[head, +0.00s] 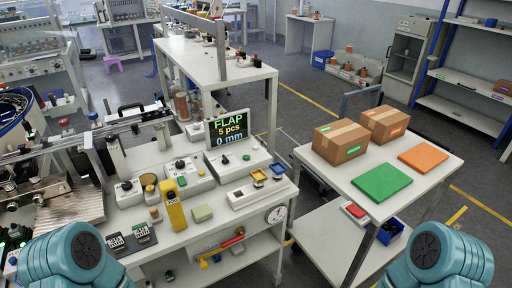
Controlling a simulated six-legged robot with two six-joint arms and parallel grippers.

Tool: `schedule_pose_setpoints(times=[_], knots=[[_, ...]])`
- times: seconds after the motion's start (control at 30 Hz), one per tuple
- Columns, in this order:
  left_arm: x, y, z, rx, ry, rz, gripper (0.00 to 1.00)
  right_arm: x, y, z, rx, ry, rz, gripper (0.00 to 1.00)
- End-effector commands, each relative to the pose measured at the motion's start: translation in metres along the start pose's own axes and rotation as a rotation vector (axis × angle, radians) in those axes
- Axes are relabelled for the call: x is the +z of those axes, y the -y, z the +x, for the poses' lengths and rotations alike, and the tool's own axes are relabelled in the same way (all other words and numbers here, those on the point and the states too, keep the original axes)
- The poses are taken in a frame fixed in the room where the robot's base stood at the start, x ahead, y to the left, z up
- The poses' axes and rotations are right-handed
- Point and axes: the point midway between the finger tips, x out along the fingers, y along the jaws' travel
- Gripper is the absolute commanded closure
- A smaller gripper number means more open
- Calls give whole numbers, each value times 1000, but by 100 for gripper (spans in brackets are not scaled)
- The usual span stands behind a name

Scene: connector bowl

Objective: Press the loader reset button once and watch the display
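The display (227,129) stands upright at the back right of the workbench. I cannot tell which control is the loader reset button. Only teal parts of my arms show at the bottom left and bottom right; both grippers are out of view.
A yellow upright device (173,207) stands near the bench's front edge. A cart (408,190) at right holds two cartons (341,141), a green panel (381,183) and an orange panel (423,157).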

Motion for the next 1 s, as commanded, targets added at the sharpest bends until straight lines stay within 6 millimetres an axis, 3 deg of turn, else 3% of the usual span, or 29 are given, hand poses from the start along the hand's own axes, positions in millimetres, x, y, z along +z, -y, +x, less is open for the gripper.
schedule_pose_setpoints(times=[0.03, 0.1, 1.0], knots=[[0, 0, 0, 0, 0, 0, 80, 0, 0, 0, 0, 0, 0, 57], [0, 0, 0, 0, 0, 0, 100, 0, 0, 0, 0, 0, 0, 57], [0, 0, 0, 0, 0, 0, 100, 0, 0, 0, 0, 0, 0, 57]])
